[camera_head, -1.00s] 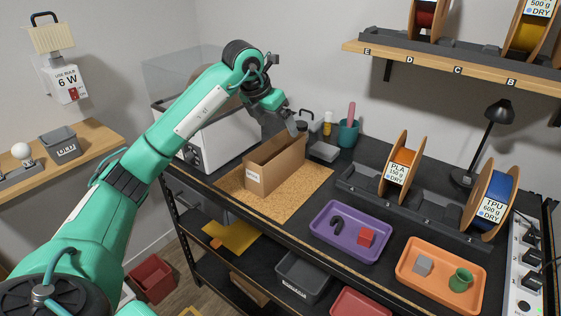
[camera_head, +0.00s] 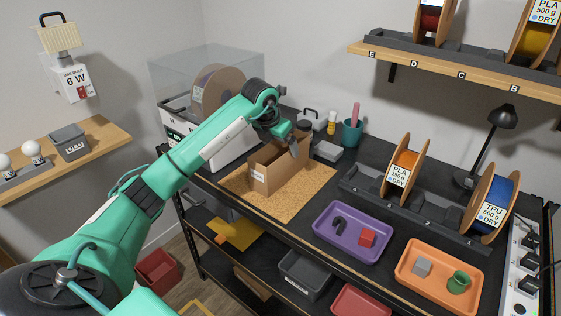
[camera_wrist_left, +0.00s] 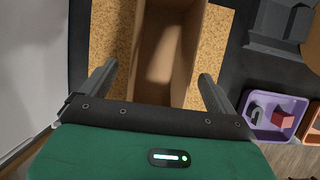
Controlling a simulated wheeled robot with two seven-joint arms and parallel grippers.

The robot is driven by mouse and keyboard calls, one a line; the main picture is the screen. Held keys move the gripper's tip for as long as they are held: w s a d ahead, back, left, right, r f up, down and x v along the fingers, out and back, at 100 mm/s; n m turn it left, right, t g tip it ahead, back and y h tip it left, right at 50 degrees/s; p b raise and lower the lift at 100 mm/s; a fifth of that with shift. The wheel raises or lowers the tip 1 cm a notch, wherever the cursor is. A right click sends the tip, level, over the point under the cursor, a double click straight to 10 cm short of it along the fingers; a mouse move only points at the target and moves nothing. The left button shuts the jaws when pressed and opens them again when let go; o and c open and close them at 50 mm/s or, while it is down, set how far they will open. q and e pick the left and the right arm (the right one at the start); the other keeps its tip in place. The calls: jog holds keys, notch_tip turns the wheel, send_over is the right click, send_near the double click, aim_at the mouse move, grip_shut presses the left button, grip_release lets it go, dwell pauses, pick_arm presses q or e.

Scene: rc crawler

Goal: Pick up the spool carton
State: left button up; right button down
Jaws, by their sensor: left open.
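The spool carton (camera_head: 283,172) is an open-topped brown cardboard box with a small white label. It stands upright on the cork mat (camera_head: 296,204) on the dark workbench. In the left wrist view, I look down into the carton (camera_wrist_left: 166,52), and it appears empty. My left gripper (camera_head: 296,147) is open at the carton's top. In the left wrist view, the fingers of my left gripper (camera_wrist_left: 157,74) show on either side of the carton; I cannot tell whether they touch it. My right gripper is not in view.
Behind the carton stands a white machine (camera_head: 215,150) with a clear lid and a spool (camera_head: 215,88). A grey box (camera_head: 328,151) and teal cup (camera_head: 352,133) sit right of it. A purple tray (camera_head: 338,253) and orange tray (camera_head: 425,285) lie to the right.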

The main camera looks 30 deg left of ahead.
pick_arm(q)
jog(key=shift+x, duration=1.05)
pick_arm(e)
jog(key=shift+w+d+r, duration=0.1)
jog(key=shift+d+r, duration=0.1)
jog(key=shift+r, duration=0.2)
pick_arm(q)
jog(key=c, duration=1.3)
jog(key=shift+c, duration=0.2)
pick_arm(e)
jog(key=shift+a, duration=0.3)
